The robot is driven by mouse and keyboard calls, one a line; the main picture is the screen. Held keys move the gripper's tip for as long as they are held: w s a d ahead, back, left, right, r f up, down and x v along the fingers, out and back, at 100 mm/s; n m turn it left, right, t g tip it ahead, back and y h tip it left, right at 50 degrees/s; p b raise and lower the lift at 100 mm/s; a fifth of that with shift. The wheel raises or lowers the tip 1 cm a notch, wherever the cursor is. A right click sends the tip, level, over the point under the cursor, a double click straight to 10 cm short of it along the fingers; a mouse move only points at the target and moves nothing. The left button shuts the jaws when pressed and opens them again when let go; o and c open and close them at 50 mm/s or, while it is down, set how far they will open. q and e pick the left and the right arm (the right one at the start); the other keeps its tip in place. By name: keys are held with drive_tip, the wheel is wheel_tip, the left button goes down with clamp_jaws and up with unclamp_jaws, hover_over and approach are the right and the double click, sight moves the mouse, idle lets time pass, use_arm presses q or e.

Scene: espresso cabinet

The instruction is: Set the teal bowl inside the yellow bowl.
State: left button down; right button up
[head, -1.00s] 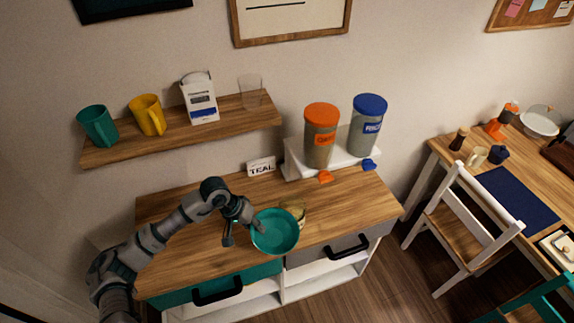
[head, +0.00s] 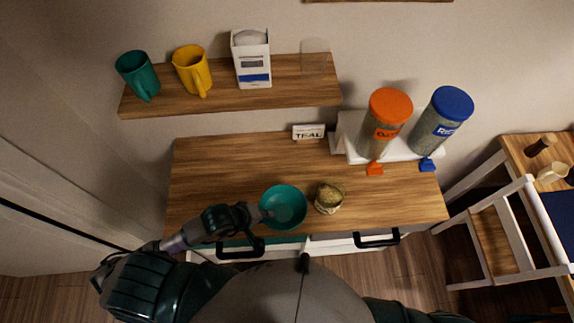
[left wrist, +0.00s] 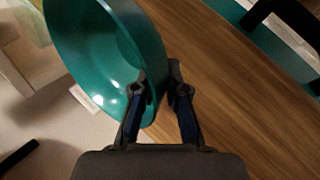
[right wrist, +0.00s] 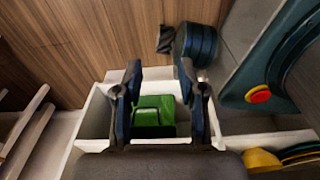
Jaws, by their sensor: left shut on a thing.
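The teal bowl (head: 284,207) is above the wooden counter in the head view, left of a small jar. My left gripper (head: 262,213) is shut on its near-left rim. In the left wrist view the teal bowl (left wrist: 105,60) is tilted, with its rim at the fingers of my left gripper (left wrist: 158,88). My right gripper (right wrist: 163,88) shows in the right wrist view, its fingers apart and nothing held between them. A yellow rounded thing (right wrist: 260,160), perhaps the yellow bowl, is partly in view at the lower right there.
A small jar (head: 329,197) stands beside the teal bowl. Orange-lidded (head: 386,121) and blue-lidded (head: 440,121) canisters stand at the back right. The counter's left part (head: 215,175) is clear. A green object (right wrist: 153,116) lies in a white compartment.

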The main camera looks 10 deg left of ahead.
sight(266, 201)
use_arm(q)
drive_tip(key=w+b, duration=0.2)
drive_tip(key=shift+w+a+f+b, duration=0.3)
drive_tip(key=shift+f+b, duration=0.05)
drive_tip(key=shift+f, duration=0.05)
drive_tip(key=shift+w+a+r, duration=0.1)
drive_tip(key=shift+w+a, duration=0.1)
drive_tip(key=shift+w, duration=0.4)
drive_tip(key=shift+w+a, duration=0.15)
drive_tip(key=shift+w, duration=0.45)
drive_tip(key=w+a+p, duration=0.1)
drive_tip(key=w, duration=0.2)
drive_tip(key=w+a, duration=0.1)
drive_tip(key=w, duration=0.2)
drive_tip(key=w+a+p, duration=0.1)
drive_tip(key=w, duration=0.2)
drive_tip(key=shift+w+a+f+p, duration=0.1)
drive_tip(key=shift+a+f+p, duration=0.1)
drive_tip(key=shift+f+p, duration=0.15)
drive_tip(key=shift+w+f, duration=0.1)
drive_tip(key=shift+w, duration=0.15)
drive_tip(key=f, duration=0.3)
drive_tip(key=shift+d+p, duration=0.25)
drive_tip(key=shift+p, duration=0.1)
drive_tip(key=shift+f, duration=0.25)
use_arm(e)
drive_tip(key=shift+s+d+f, duration=0.1)
drive_tip(key=shift+s+d, duration=0.1)
drive_tip(key=shift+s, duration=0.75)
